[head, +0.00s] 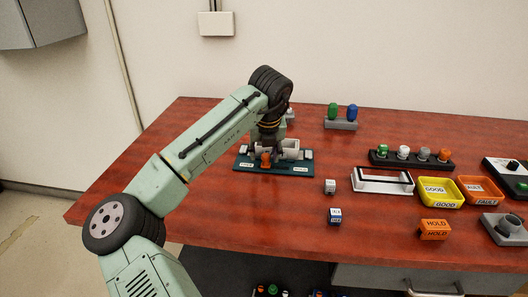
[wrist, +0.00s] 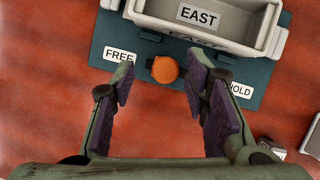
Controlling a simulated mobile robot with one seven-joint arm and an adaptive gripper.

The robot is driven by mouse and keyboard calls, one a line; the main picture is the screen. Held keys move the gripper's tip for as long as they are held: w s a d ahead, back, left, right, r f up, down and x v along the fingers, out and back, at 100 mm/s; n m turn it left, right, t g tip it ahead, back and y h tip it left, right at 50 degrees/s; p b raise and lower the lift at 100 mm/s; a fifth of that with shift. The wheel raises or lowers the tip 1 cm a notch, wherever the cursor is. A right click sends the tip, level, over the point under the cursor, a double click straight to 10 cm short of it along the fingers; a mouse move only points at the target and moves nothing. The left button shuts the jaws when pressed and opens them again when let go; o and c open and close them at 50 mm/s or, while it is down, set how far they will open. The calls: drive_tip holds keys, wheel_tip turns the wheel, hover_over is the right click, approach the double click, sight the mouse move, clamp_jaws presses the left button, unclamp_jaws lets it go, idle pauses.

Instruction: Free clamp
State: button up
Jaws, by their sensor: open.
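The clamp is a teal base plate (head: 243,164) with a grey bin marked EAST (wrist: 200,32) on it and an orange knob (wrist: 165,70) at its front. In the wrist view a FREE label (wrist: 120,75) lies left of the knob and a HOLD label (wrist: 240,90) lies right. The knob sits nearer FREE. My gripper (wrist: 160,80) is open and empty, with one finger to each side of the knob. I see no contact with it. In the head view the knob (head: 266,160) shows below my gripper, which partly hides the bin.
Behind are racks of coloured pegs (head: 411,163). The table's left side is clear.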

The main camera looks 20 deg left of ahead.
drive_tip(key=v, duration=1.2)
